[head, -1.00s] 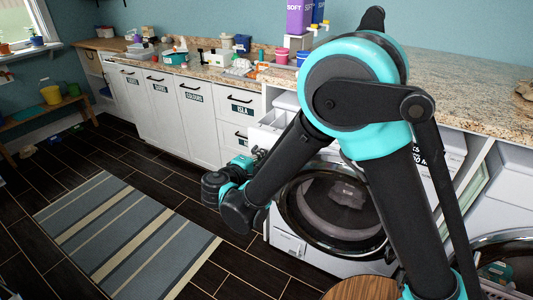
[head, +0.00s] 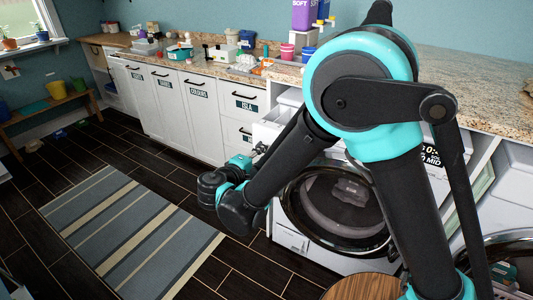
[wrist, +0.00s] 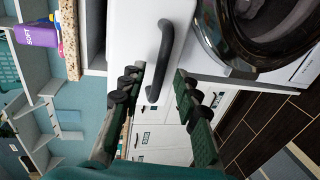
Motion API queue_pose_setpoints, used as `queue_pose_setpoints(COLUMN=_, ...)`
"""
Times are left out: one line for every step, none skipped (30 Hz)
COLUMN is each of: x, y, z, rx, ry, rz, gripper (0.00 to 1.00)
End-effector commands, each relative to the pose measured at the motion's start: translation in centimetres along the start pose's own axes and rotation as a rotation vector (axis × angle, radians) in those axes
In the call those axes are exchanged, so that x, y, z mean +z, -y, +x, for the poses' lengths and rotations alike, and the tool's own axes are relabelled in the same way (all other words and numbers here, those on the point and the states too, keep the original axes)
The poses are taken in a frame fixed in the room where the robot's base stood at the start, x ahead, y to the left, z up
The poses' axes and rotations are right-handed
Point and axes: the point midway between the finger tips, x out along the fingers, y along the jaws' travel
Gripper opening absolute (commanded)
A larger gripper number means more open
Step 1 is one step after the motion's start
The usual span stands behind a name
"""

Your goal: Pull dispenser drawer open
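The white dispenser drawer (wrist: 125,35) fills the upper middle of the wrist view, with a dark curved handle (wrist: 162,45) on its front. My gripper (wrist: 158,78) is open, its two dark fingers apart. The handle's lower part shows between the fingers; I cannot tell whether either finger touches it. In the head view the drawer (head: 268,133) appears to stick out at the upper left of the white washer (head: 300,238). My arm hides part of the drawer and washer, and the fingertips are hard to make out there.
The washer's round door (head: 335,210) is closed below the drawer. White cabinets (head: 200,115) with dark handles run left under a granite counter (head: 470,85). A striped rug (head: 125,235) lies on the dark floor. A round wooden top (head: 360,288) stands low in front.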

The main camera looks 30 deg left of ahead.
Motion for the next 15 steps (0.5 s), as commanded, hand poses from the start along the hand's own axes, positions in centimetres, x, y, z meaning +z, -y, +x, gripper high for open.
queue_pose_setpoints(x=-0.1, y=0.0, z=-1.2, rx=0.000, ry=-0.006, rz=-0.001, gripper=0.32)
queue_pose_setpoints(x=-0.1, y=0.0, z=-1.9, rx=0.000, ry=-0.005, rz=-0.001, gripper=0.32)
queue_pose_setpoints(x=-0.1, y=0.0, z=-2.8, rx=0.000, ry=-0.006, rz=-0.001, gripper=0.32)
queue_pose_setpoints(x=-0.1, y=0.0, z=-3.4, rx=0.000, ry=-0.005, rz=0.000, gripper=0.32)
queue_pose_setpoints(x=-0.1, y=0.0, z=-4.0, rx=0.000, ry=-0.004, rz=0.000, gripper=0.32)
queue_pose_setpoints(x=-0.1, y=0.0, z=-4.8, rx=0.000, ry=-0.006, rz=0.000, gripper=0.32)
queue_pose_setpoints(x=-0.1, y=0.0, z=-5.3, rx=0.000, ry=-0.004, rz=0.000, gripper=0.32)
queue_pose_setpoints(x=-0.1, y=0.0, z=-5.9, rx=0.000, ry=-0.004, rz=0.000, gripper=0.32)
queue_pose_setpoints(x=-0.1, y=0.0, z=-6.5, rx=0.000, ry=-0.005, rz=0.000, gripper=0.32)
queue_pose_setpoints(x=-0.1, y=0.0, z=-7.0, rx=0.000, ry=-0.004, rz=0.000, gripper=0.32)
queue_pose_setpoints(x=-0.1, y=0.0, z=-7.4, rx=0.000, ry=-0.003, rz=0.000, gripper=0.32)
queue_pose_setpoints(x=-0.1, y=0.0, z=-7.9, rx=0.000, ry=-0.004, rz=0.000, gripper=0.32)
queue_pose_setpoints(x=-0.1, y=0.0, z=-8.2, rx=0.000, ry=-0.004, rz=0.000, gripper=0.32)
queue_pose_setpoints(x=-0.1, y=0.0, z=-8.4, rx=0.000, ry=-0.003, rz=0.000, gripper=0.32)
queue_pose_setpoints(x=0.0, y=0.0, z=-8.7, rx=0.000, ry=-0.002, rz=0.000, gripper=0.32)
